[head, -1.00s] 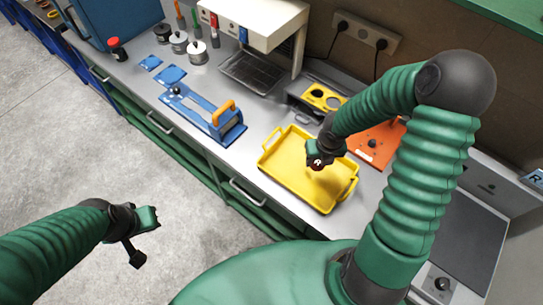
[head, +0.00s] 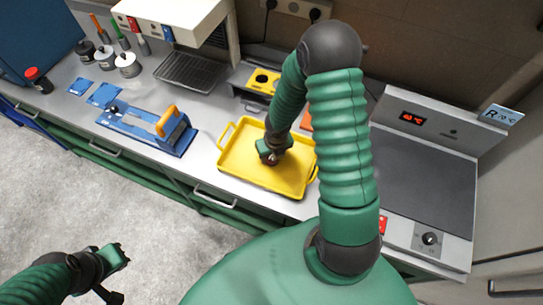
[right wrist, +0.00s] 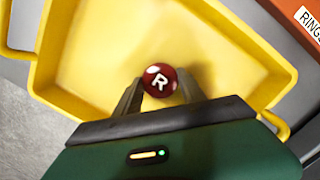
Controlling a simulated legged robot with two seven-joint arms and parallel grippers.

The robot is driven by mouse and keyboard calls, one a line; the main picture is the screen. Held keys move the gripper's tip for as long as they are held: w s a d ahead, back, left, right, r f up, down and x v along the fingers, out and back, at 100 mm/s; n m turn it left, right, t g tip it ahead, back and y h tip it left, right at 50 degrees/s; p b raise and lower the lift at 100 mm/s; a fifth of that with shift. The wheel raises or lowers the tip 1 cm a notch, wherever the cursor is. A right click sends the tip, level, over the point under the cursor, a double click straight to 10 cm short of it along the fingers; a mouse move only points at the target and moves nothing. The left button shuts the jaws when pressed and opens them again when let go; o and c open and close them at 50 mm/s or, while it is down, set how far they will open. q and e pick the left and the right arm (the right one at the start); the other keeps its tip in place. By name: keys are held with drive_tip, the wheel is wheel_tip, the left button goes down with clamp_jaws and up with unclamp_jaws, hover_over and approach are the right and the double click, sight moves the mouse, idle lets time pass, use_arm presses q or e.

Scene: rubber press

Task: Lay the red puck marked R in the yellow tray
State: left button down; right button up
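The red puck marked R (right wrist: 160,80) is between the two fingers of my right gripper (right wrist: 159,94), with its white R facing the wrist camera. In the head view the puck (head: 270,161) shows as a small dark red spot at the tip of the right gripper (head: 270,154). The yellow tray (head: 236,176) lies on the bench, empty apart from what the gripper covers. The right gripper and puck are over the tray's middle; whether the puck touches the tray floor I cannot tell. My left gripper (head: 118,272) is low at the left, over the floor, its fingers unclear.
A blue press with an orange handle (head: 150,129) stands left of the tray. A hot plate with a red display (head: 425,170) stands to the right. Pots (head: 127,65) and blue pieces (head: 103,94) are farther left.

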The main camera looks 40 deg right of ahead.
drive_tip(key=o, duration=0.4)
drive_tip(key=shift+s+d, duration=0.1)
drive_tip(key=shift+d, duration=0.2)
drive_tip(key=shift+a, duration=0.25)
drive_tip(key=shift+a+r, duration=0.1)
drive_tip(key=shift+a, duration=0.25)
use_arm(q)
drive_tip(key=shift+a, duration=0.25)
drive_tip(key=shift+d, duration=0.1)
use_arm(e)
drive_tip(key=shift+d, duration=0.15)
